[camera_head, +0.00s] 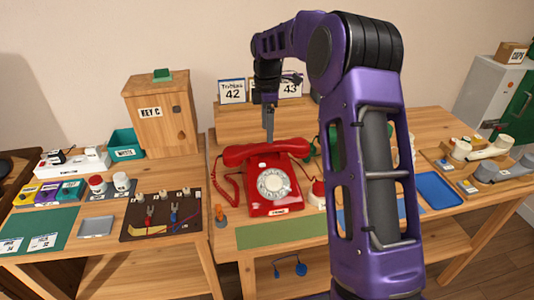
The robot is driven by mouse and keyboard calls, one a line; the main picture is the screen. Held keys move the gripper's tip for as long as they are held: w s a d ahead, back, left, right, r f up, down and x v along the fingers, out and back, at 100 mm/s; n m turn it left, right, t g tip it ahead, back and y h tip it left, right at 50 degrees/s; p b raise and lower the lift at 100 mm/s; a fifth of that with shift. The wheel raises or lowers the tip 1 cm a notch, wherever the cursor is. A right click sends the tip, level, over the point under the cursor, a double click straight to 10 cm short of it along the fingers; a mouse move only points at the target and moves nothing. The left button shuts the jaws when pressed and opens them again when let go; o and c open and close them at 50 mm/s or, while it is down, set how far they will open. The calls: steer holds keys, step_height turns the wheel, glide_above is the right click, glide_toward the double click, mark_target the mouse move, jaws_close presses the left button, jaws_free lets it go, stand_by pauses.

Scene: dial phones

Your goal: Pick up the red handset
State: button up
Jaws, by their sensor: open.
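The red handset (232,155) rests across the cradle at the top of the red dial phone (268,189), which stands on the wooden table. A coiled red cord hangs at the phone's left side. My gripper (269,140) points down from above, with its fingertips at the middle of the handset. It is open, but only one narrow finger shows from this angle. I cannot tell whether the fingers straddle the handset or touch it.
My purple arm hides part of the table right of the phone. A green mat (262,234) lies in front. A wooden cabinet (162,115) and a tool board (162,217) are on the left; a blue tray (438,190) and other handsets (491,149) are on the right.

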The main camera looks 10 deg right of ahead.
mark_target(267, 144)
steer(key=shift+s+f+b, duration=0.15)
steer(key=shift+f+b, duration=0.15)
steer(key=shift+f, duration=1.2)
steer(key=shift+s+f+b, duration=0.15)
steer(key=shift+f+b, duration=0.15)
steer(key=shift+f, duration=1.2)
jaws_close()
